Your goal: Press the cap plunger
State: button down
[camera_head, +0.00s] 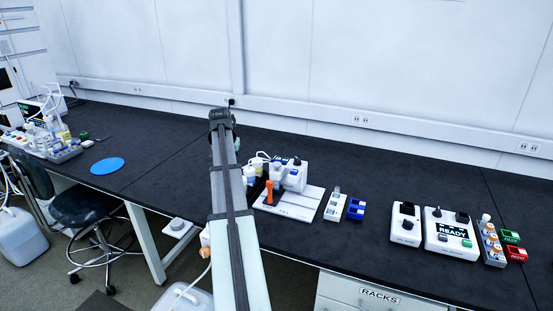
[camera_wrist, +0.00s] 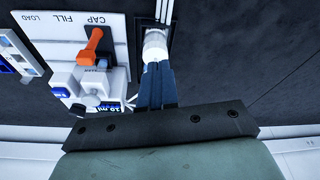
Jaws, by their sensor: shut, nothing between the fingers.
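A white station board (camera_wrist: 60,30) with the printed words LOAD, FILL and CAP fills the upper left of the wrist view. An orange lever-like part (camera_wrist: 92,45), likely the cap plunger, stands by the word CAP. It also shows in the head view (camera_head: 268,192), just right of my arm. My gripper (camera_wrist: 156,68) is shut and empty, to the right of the orange part and apart from it in the wrist view. A whitish round-topped object (camera_wrist: 155,45) shows just past the fingertips; I cannot tell whether they touch it. In the head view my arm hides the fingers.
A white device with a small display (camera_wrist: 112,106) stands close to the fingers on the board. A blue rack (camera_head: 356,209), a white box marked READY (camera_head: 450,232) and a vial rack (camera_head: 492,243) stand to the right. A blue disc (camera_head: 107,166) lies on clear bench at left.

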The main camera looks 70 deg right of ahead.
jog(key=s+d+r+m, duration=0.3)
jog(key=s+d+r, duration=0.8)
jog(key=s, duration=0.2)
jog(key=shift+s+g+h, duration=0.3)
jog(key=shift+s+h, duration=0.05)
jog(key=shift+h, duration=0.05)
jog(key=shift+f, duration=0.1)
send_near(277, 164)
jog(key=x, duration=0.2)
jog(key=d+x, duration=0.1)
jog(key=x, duration=0.2)
jog(key=shift+f, duration=0.15)
jog(key=shift+w+f, duration=0.1)
jog(key=shift+f, duration=0.5)
jog(key=shift+f, duration=1)
